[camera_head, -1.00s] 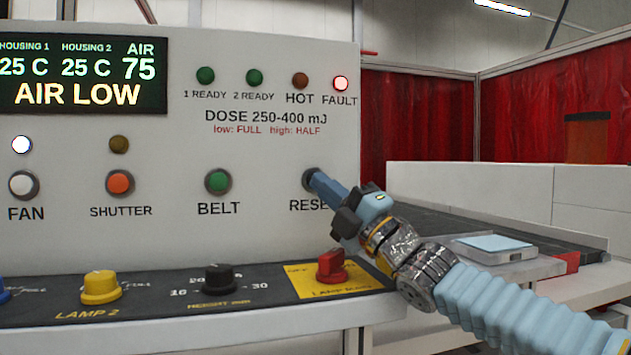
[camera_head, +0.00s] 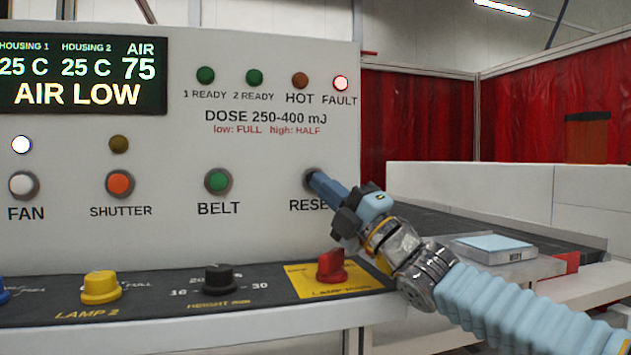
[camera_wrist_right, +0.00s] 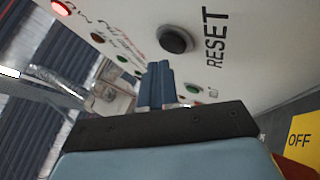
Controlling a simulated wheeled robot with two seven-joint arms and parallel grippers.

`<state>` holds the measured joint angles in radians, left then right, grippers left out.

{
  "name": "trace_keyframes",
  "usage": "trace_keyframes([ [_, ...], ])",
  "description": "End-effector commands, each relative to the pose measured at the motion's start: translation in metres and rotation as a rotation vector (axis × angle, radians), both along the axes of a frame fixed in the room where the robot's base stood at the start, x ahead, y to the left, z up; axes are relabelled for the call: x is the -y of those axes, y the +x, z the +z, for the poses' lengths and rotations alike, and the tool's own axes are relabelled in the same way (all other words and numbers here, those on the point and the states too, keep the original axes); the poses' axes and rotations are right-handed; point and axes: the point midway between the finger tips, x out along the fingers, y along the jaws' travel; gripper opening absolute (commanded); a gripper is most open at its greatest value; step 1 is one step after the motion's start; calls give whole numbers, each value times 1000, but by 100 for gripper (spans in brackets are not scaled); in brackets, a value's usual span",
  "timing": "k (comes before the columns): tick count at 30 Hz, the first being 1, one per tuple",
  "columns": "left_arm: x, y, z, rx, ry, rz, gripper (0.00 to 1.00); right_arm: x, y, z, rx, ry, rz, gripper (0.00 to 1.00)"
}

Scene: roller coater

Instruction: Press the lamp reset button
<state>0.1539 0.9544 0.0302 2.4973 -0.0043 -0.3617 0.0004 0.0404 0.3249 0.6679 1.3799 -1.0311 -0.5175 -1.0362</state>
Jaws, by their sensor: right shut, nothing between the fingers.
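The lamp reset button (camera_head: 309,180) is a dark round button above the RESET label on the white panel. My right gripper (camera_head: 316,182) is shut and empty, its blue fingertips overlapping the button and part of the label in the head view. In the right wrist view the button (camera_wrist_right: 176,39) shows whole with a grey ring, just beyond and to the right of the closed fingers (camera_wrist_right: 159,72). Whether the fingertips touch it I cannot tell. My left gripper is not in view.
A red knob (camera_head: 331,266) on a yellow plate sits just below my right gripper. The green BELT button (camera_head: 218,181) is to the left. A conveyor lies behind my right arm.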

Motion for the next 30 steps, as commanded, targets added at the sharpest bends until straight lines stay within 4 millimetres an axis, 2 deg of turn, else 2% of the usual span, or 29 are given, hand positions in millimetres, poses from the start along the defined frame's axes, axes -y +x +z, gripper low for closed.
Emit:
trace_keyframes([
  [30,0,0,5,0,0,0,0,-3,9,1,0,0,0,0],
])
